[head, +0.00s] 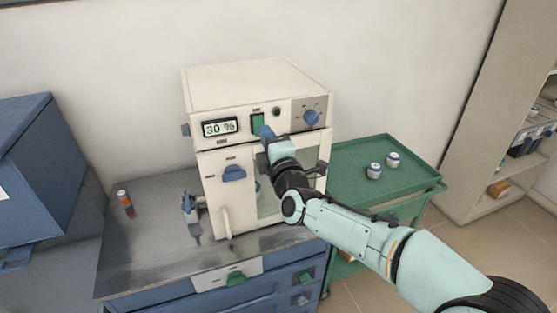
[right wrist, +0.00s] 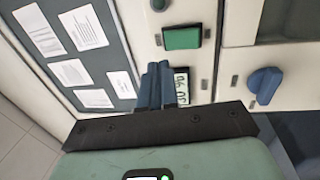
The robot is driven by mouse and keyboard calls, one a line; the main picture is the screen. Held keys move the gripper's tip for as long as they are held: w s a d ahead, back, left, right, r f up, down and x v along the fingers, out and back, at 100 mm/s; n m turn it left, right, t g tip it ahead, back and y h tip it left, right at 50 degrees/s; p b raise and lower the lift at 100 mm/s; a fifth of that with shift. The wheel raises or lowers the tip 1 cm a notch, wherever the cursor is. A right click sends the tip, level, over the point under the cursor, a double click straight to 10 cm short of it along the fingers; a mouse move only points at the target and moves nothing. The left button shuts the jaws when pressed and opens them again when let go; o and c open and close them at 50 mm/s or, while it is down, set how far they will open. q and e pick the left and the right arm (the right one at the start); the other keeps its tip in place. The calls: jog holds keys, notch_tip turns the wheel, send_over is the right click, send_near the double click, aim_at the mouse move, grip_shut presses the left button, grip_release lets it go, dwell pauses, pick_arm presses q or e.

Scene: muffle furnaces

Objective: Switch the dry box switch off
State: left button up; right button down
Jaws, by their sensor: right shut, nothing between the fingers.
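The dry box (head: 240,82) is a cream cabinet on the bench. Its front panel holds a display (head: 220,127) reading "30 %", a green switch (head: 257,122) and a blue knob (head: 311,117). My right gripper (head: 266,133) is shut and empty, in front of the panel just below and right of the switch. In the right wrist view the shut blue fingers (right wrist: 154,86) partly cover the display (right wrist: 182,87). The green switch (right wrist: 182,38) shows whole beyond the fingertips, with a gap in the picture. I cannot tell whether the fingers touch the panel. My left gripper is not in view.
A blue door latch (head: 233,173) sits below the display. A blue-and-grey item (head: 190,208) and an orange-and-grey small container (head: 125,202) stand on the bench. A green cart (head: 350,158) with two small jars is at the right. A blue cabinet (head: 35,165) stands left.

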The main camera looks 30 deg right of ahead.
jog(key=r+b+v, duration=0.1)
jog(key=v, duration=0.7)
jog(key=shift+d+r+b, duration=0.2)
jog(key=shift+r+b, duration=0.1)
jog(key=shift+r, duration=0.15)
